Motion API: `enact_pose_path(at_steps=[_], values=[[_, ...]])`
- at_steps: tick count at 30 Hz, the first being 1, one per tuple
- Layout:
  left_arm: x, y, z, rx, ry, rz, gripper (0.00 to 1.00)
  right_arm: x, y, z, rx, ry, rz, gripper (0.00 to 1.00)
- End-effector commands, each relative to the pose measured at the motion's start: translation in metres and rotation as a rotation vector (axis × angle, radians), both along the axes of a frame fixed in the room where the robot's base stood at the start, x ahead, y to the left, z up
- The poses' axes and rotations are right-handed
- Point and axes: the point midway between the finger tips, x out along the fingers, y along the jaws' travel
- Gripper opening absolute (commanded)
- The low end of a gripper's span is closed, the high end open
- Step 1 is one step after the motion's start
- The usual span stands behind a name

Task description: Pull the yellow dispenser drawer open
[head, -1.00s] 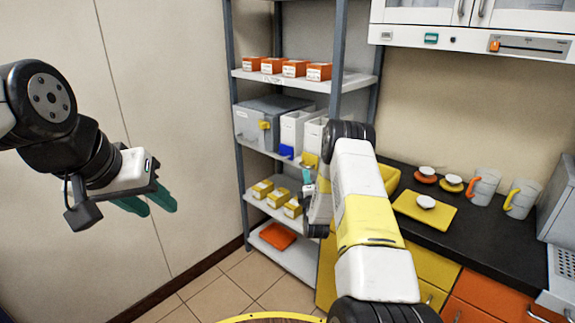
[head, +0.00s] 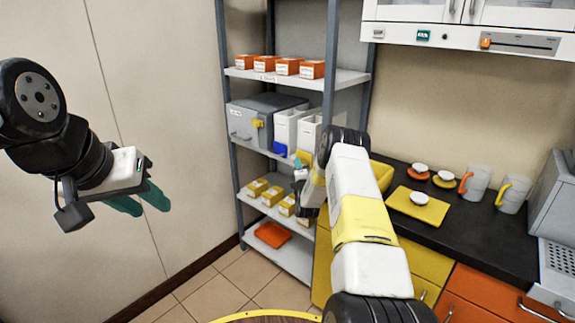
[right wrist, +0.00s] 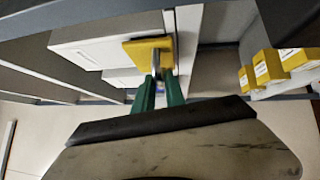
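The yellow dispenser drawer (head: 304,157) sits low on a white dispenser (head: 308,135) on the middle shelf. In the right wrist view its yellow front (right wrist: 139,51) shows close up with a thin metal handle. My right gripper (right wrist: 161,76) has its green fingers on either side of that handle, with a narrow gap between them. I cannot tell whether they press on it. In the head view my right arm partly hides this gripper (head: 299,174). My left gripper (head: 140,203) is open and empty, in front of the bare wall at the left.
A blue drawer (head: 280,149) and a grey box (head: 262,118) stand beside the yellow drawer. Yellow boxes (head: 272,196) lie on the shelf below and orange boxes (head: 288,66) above. A grey shelf post (head: 329,70) stands close. A dark counter (head: 470,235) with mugs is at the right.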

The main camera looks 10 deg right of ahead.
Motion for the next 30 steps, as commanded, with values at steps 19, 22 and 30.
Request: enact_pose_path(at_steps=[19,22,30], values=[[0.0,0.0,0.0,0.0,0.0,0.0,0.36,-0.0003,0.0,-0.0002,0.0,0.0,0.0,0.0],[0.0,0.0,0.0,0.0,0.0,0.0,0.36,-0.0003,0.0,-0.0002,0.0,0.001,0.0,0.0],[0.0,0.0,0.0,0.0,0.0,0.0,0.36,-0.0003,-0.0001,-0.0004,0.001,0.001,0.0,0.0]])
